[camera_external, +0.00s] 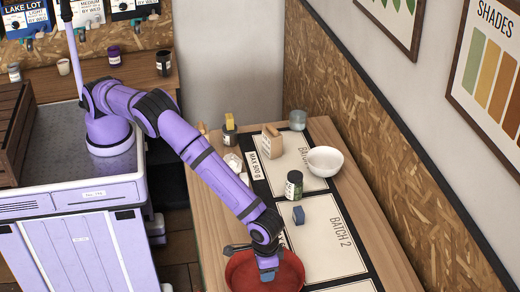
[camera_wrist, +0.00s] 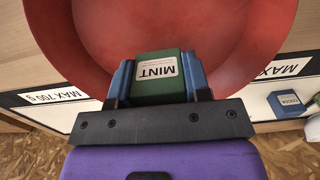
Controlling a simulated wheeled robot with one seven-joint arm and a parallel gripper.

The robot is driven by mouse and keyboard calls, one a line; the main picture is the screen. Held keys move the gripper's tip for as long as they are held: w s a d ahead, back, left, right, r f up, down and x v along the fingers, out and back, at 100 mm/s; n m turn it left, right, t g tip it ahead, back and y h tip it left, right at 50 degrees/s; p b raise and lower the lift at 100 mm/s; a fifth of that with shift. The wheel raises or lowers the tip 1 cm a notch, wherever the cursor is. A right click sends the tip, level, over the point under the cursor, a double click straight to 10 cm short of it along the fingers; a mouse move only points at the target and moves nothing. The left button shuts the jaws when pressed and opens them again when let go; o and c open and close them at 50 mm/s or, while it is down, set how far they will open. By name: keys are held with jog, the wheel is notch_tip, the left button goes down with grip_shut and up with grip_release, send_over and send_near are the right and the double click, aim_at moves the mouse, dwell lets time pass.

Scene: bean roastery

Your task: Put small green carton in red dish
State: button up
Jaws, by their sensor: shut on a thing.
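The small green carton (camera_wrist: 157,78), with a white label reading MINT, is between the blue fingers of my gripper (camera_wrist: 158,82) in the wrist view. My gripper is shut on it. The red dish (camera_wrist: 232,40) fills most of the wrist view behind the carton. In the external view the red dish (camera_external: 284,278) stands at the near end of the wooden table, and my gripper (camera_external: 267,275) is over it. The carton is hidden there by my arm. I cannot tell whether the carton touches the dish.
A small blue box (camera_external: 298,215), a dark green jar (camera_external: 293,186), a white bowl (camera_external: 325,161) and a tan carton (camera_external: 271,141) stand farther along the table. A dark scoop (camera_external: 236,248) lies by the dish. The BATCH 2 mat (camera_external: 330,245) is mostly bare.

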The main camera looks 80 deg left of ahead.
jog(key=shift+f, duration=0.9)
jog(key=o, duration=1)
jog(key=shift+r, duration=0.1)
jog(key=shift+r, duration=3.4)
